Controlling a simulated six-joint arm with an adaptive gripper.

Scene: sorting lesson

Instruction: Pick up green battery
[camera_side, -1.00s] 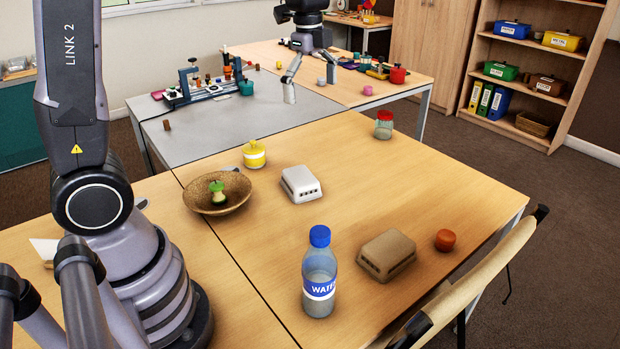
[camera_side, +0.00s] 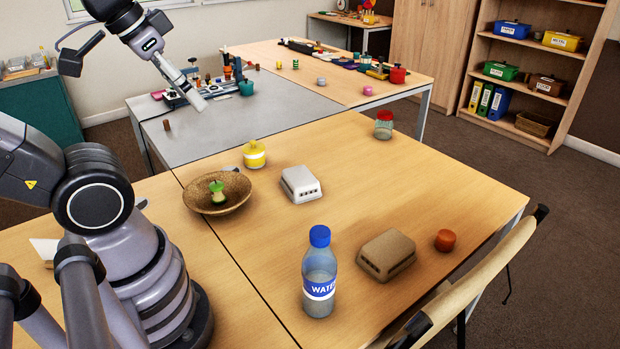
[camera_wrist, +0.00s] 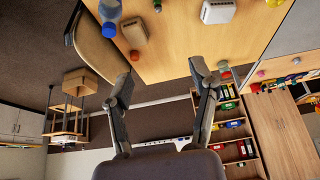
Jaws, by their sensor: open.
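I cannot make out a green battery for sure in either view. My gripper (camera_side: 201,104) hangs at upper left in the side view, in front of the rack on the grey table. In the wrist view my gripper (camera_wrist: 161,72) has its two fingers spread wide with nothing between them. The wrist view looks across the room, with the near table's edge beyond the fingertips.
A basket with an apple core (camera_side: 217,193), a yellow-lidded jar (camera_side: 254,155), a white box (camera_side: 301,184), a tan box (camera_side: 386,255), a water bottle (camera_side: 319,275) and a red-lidded jar (camera_side: 383,125) stand on the near table. A tool rack (camera_side: 180,97) stands on the grey table. The near table's middle is clear.

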